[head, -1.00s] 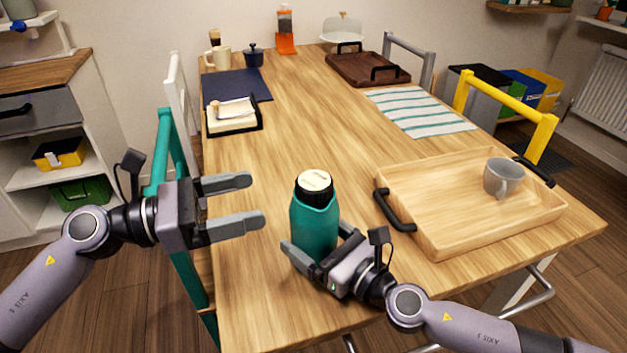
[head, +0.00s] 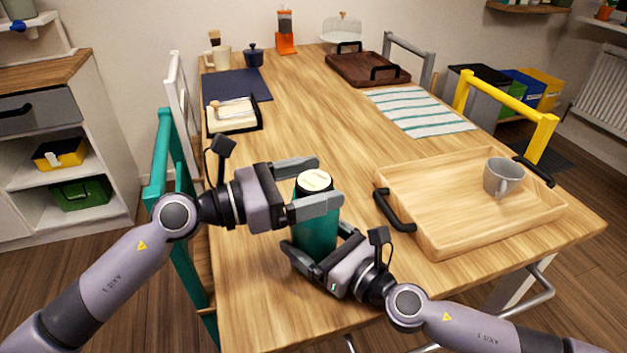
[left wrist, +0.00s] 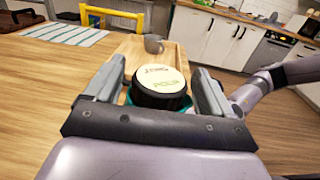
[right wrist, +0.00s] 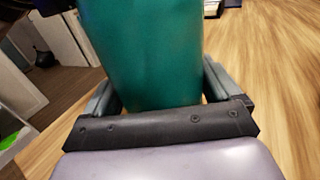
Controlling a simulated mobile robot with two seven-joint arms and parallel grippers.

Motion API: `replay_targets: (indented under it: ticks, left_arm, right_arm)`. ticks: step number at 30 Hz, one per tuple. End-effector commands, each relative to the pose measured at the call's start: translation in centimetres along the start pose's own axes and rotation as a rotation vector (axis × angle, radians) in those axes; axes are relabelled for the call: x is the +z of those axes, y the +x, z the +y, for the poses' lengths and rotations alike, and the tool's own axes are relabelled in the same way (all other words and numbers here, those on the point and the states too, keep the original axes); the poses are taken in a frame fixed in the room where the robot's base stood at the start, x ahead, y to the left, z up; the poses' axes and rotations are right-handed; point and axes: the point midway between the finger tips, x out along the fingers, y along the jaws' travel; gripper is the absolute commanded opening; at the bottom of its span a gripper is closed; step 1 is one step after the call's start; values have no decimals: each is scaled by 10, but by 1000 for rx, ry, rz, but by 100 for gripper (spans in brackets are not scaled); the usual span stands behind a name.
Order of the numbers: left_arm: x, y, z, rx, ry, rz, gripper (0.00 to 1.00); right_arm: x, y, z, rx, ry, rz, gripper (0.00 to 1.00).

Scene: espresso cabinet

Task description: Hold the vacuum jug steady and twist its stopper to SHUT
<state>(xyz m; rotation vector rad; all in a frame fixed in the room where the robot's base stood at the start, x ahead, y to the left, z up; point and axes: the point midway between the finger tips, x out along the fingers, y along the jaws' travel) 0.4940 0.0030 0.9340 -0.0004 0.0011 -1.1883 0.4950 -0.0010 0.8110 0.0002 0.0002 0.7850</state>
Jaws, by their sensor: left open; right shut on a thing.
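The teal vacuum jug (head: 315,236) stands upright near the front edge of the wooden table. Its stopper (head: 314,181) has a black rim and a cream top with lettering. In the left wrist view the stopper (left wrist: 160,84) sits between the fingers, with gaps at both sides. My left gripper (head: 322,185) is open around the stopper, one finger on the far side and one on the near side. My right gripper (head: 318,258) is shut on the lower body of the jug. The right wrist view shows the jug's teal side (right wrist: 150,50) between its fingers.
A wooden tray (head: 450,238) with black handles stands right of the jug and holds a grey mug (head: 503,177). A napkin holder (head: 234,117) lies beyond my left arm. A striped cloth (head: 420,111) and a dark tray (head: 367,70) are farther back. The table's middle is clear.

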Motion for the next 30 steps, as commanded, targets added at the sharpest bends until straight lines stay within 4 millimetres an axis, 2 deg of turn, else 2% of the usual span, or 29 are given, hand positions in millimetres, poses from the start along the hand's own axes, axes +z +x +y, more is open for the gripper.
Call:
replay_targets:
  ticks: [9, 11, 12, 14, 15, 23, 30]
  left_arm:
    - [0, 3, 0, 0, 1, -1, 84]
    - [0, 3, 0, 0, 1, 0, 67]
    - [0, 3, 0, 0, 1, 0, 54]
    - [0, 3, 0, 0, 0, 0, 35]
    - [0, 3, 0, -1, 0, 0, 33]
    - [-1, 3, 0, -21, -1, 6, 33]
    - [-3, 3, 2, -124, -4, 12, 33]
  right_arm:
    - [1, 0, 0, 0, 1, -1, 29]
    - [1, 0, 0, 0, 1, -1, 29]
    - [1, 0, 0, 0, 1, -1, 29]
    - [1, 0, 0, 0, 1, -1, 29]
    - [1, 0, 0, 0, 1, -1, 29]
    - [1, 0, 0, 0, 1, -1, 29]
    - [1, 0, 0, 1, 0, -1, 29]
